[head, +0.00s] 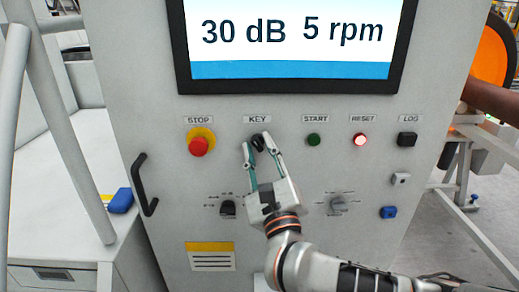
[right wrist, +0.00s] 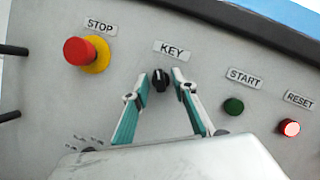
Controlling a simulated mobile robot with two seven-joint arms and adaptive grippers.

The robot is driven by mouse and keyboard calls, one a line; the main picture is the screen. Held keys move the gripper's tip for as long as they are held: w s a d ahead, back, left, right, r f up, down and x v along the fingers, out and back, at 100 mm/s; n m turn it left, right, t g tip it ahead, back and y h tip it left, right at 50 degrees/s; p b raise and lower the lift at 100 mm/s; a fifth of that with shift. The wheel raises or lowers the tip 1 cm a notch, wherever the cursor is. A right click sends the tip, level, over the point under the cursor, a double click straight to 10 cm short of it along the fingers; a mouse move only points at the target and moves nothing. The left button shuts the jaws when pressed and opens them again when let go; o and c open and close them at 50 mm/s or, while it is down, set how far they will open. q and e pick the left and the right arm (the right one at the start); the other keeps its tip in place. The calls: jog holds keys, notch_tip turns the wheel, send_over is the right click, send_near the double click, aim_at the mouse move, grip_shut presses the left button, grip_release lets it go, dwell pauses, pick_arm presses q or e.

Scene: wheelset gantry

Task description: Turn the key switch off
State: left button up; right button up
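The key switch is a black knob (head: 257,142) below the KEY label on the grey panel (head: 300,225). My right gripper (head: 256,147) reaches up to it, with its two fingers apart on either side of the knob. In the right wrist view the key switch (right wrist: 160,80) sits between the fingertips (right wrist: 160,76), with a gap visible on both sides. The knob's grip looks close to upright there. Whether a fingertip lightly touches it I cannot tell. My left gripper is in neither view.
A red stop button (head: 198,146) on a yellow ring is left of the key switch. A green start button (head: 313,139) and a lit red reset button (head: 360,140) are to the right. Rotary selectors (head: 228,208) sit lower. A screen (head: 290,40) is above, a black handle (head: 145,185) at left.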

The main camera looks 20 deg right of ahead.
jog(key=shift+s, duration=0.1)
jog(key=v, duration=1.1)
jog(key=shift+s, duration=0.4)
jog(key=shift+f, duration=0.15)
